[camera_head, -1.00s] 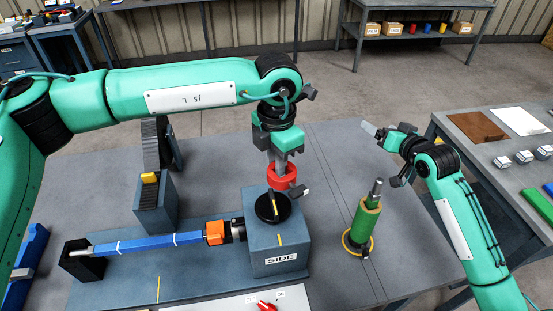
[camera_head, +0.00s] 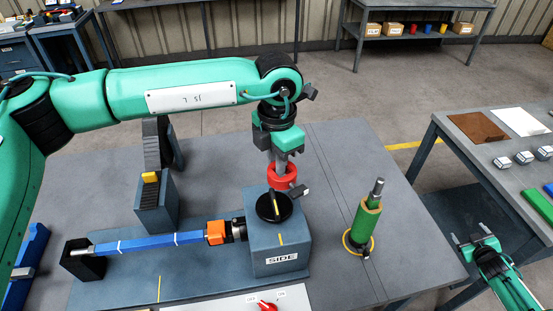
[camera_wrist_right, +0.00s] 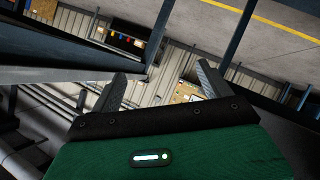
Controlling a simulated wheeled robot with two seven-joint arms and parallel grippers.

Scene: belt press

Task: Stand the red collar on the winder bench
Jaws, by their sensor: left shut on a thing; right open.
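The red collar (camera_head: 283,177) is held in my left gripper (camera_head: 282,168), which points down. The collar is just above the grey box marked SIDE (camera_head: 279,245), behind the black round knob (camera_head: 274,206) on its top. I cannot tell whether the collar touches the box. My right gripper (camera_head: 474,241) is open and empty off the right edge of the bench (camera_head: 345,150), beside the side table. In the right wrist view its open fingers (camera_wrist_right: 160,88) have nothing between them. No label shows which surface is the winder bench.
A green roll on a spindle (camera_head: 365,222) stands upright in a yellow ring on the bench's right part. A blue bar (camera_head: 150,243) with an orange block lies left of the box. The side table (camera_head: 470,150) holds several items. The bench's far middle is clear.

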